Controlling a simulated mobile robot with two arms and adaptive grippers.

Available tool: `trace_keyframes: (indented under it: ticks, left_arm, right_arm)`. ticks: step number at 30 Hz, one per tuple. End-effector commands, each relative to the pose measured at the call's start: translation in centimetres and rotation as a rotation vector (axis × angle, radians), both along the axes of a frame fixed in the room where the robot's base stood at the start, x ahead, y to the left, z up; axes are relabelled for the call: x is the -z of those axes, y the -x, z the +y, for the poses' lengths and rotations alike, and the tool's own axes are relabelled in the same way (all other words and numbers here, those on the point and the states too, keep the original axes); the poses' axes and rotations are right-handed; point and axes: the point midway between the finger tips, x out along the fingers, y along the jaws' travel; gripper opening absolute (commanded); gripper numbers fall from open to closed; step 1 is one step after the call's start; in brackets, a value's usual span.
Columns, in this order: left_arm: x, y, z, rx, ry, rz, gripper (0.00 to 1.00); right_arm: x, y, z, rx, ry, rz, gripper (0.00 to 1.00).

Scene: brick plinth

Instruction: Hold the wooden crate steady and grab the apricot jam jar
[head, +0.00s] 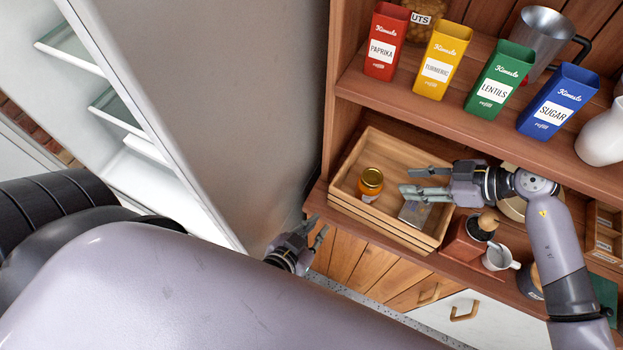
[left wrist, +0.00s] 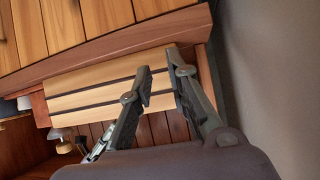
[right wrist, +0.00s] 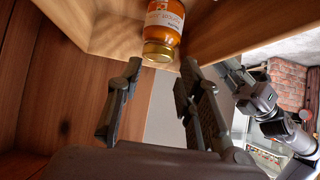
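The wooden crate (head: 378,224) sits on the lower shelf, with slatted sides. Its slats (left wrist: 90,97) fill the middle of the left wrist view. The apricot jam jar (head: 370,184), orange with a gold lid, stands inside the crate toward its left side. It also shows in the right wrist view (right wrist: 166,18). My right gripper (head: 407,181) is open and empty over the crate, its fingers pointing at the jar with a gap between. My left gripper (head: 316,231) is open and empty, in front of the crate's left end and apart from it.
A grey box (head: 414,213) lies in the crate, under my right gripper. A grinder (head: 466,239) and white mug (head: 499,258) stand right of the crate. Colored tins such as the green one (head: 499,80) line the shelf above. A grey fridge side (head: 240,100) bounds the left.

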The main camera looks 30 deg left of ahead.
Motion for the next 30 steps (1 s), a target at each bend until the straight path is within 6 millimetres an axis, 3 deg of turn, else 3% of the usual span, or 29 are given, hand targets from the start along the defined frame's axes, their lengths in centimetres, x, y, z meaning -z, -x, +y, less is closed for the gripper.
trace_keyframes:
  ticks: [1, 3, 6, 10, 17, 30]
  left_arm:
    - [-2.5, -0.3, 0.3, -0.014, 0.009, -0.037, 0.17]
    - [-5.3, -0.6, 0.6, -0.029, 0.017, -0.081, 0.17]
    - [-8.1, -0.9, 1.1, -0.047, 0.025, -0.126, 0.17]
    - [-10.1, -1.1, 1.4, -0.059, 0.031, -0.155, 0.17]
    - [-9.8, -3.0, 1.3, -0.06, 0.033, -0.167, 0.17]
    - [-6.5, -10.9, 0.8, -0.06, 0.032, -0.165, 0.17]
  right_arm:
    - [0.0, 0.0, 0.0, 0.0, 0.0, 0.0, 0.33]
    - [0.0, 0.0, 0.0, 0.0, 0.0, 0.0, 0.33]
    - [0.0, 0.0, 0.0, 0.0, 0.0, 0.0, 0.33]
    - [0.0, 0.0, 0.0, 0.0, 0.0, 0.0, 0.33]
    - [0.0, 0.0, 0.0, 0.0, 0.0, 0.0, 0.33]
    - [0.0, 0.0, 0.0, 0.0, 0.0, 0.0, 0.33]
